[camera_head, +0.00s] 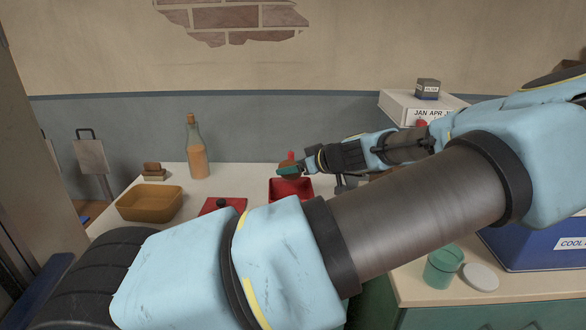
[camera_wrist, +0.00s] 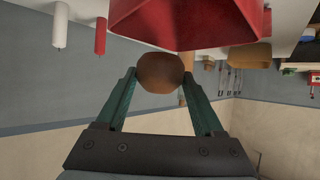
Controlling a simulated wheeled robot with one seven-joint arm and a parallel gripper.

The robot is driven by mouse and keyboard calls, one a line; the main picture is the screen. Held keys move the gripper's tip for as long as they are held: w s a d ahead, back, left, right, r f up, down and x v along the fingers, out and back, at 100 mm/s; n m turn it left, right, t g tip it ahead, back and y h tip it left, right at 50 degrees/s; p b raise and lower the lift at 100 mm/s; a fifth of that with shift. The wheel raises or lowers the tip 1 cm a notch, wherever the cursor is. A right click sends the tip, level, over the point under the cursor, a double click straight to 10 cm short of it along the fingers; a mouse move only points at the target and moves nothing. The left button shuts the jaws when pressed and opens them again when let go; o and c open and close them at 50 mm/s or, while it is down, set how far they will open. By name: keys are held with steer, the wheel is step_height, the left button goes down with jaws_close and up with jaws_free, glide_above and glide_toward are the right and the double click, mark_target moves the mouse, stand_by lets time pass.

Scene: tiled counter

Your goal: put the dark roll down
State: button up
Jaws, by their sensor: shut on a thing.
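The dark roll (camera_wrist: 160,72) is a rounded brown piece held between the two teal fingers of my gripper (camera_wrist: 158,90) in the wrist view. In the head view my gripper (camera_head: 288,171) is over the counter at the red tray (camera_head: 292,195), and its finger and arm hide much of the roll. The tray also shows large in the wrist view (camera_wrist: 185,25), close to the roll. I cannot tell whether the roll touches the tray.
A red lid (camera_head: 222,205) with a dark knob lies left of the tray. A tan tub (camera_head: 150,203), a bottle (camera_head: 197,152) and a small brown stack (camera_head: 154,172) stand farther left. A teal cup (camera_head: 441,268) stands at right. My arm hides the counter's middle.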

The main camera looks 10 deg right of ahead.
steer(key=shift+f, duration=0.6)
steer(key=shift+f+b, duration=0.5)
steer(key=shift+f, duration=0.05)
steer(key=shift+f, duration=0.1)
steer(key=o, duration=1.4)
steer(key=shift+c, duration=0.2)
